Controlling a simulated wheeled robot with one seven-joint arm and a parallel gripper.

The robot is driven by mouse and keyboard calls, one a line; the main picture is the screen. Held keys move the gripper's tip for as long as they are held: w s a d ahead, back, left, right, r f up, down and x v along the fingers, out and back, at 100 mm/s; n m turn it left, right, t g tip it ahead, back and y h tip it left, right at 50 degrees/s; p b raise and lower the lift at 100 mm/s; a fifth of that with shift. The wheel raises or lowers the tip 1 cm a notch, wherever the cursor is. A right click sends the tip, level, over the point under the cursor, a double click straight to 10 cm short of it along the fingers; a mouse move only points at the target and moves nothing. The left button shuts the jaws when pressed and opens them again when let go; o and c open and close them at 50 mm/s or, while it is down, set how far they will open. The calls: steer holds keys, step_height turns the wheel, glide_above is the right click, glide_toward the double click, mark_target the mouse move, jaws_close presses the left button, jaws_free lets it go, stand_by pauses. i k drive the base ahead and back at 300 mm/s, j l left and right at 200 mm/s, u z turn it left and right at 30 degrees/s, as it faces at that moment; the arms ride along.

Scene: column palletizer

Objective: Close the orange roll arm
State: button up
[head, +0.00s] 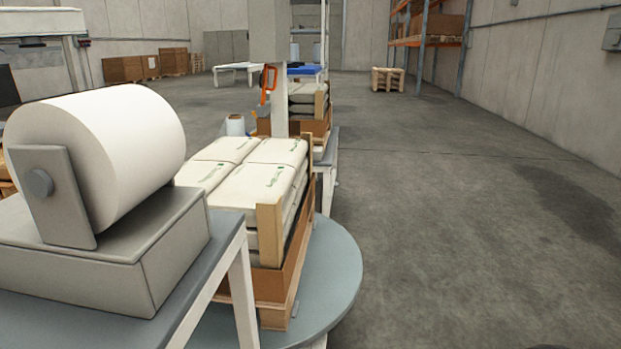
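A small orange frame-like part (268,83), which looks like the orange roll arm, shows at the left side of a pale upright post (280,100) in the upper middle of the head view. It is small and far off, and I cannot tell whether it stands open or closed. A large white roll (112,150) lies in a grey cradle (60,195) on a table at the near left. My gripper is not in view.
White sacks (225,170) are stacked on a pallet with wooden corner boards over a round grey turntable (340,270). A second sack stack (305,98) stands behind. The concrete floor at right is clear. Orange racking (430,40) stands at the back.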

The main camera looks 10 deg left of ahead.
mark_target(263, 76)
steer(key=i+l+u, duration=0.2)
steer(key=u, duration=0.15)
steer(key=i+l+u, duration=0.7)
steer(key=i+l+z, duration=0.15)
steer(key=i+l, duration=0.7)
steer(key=l, duration=0.05)
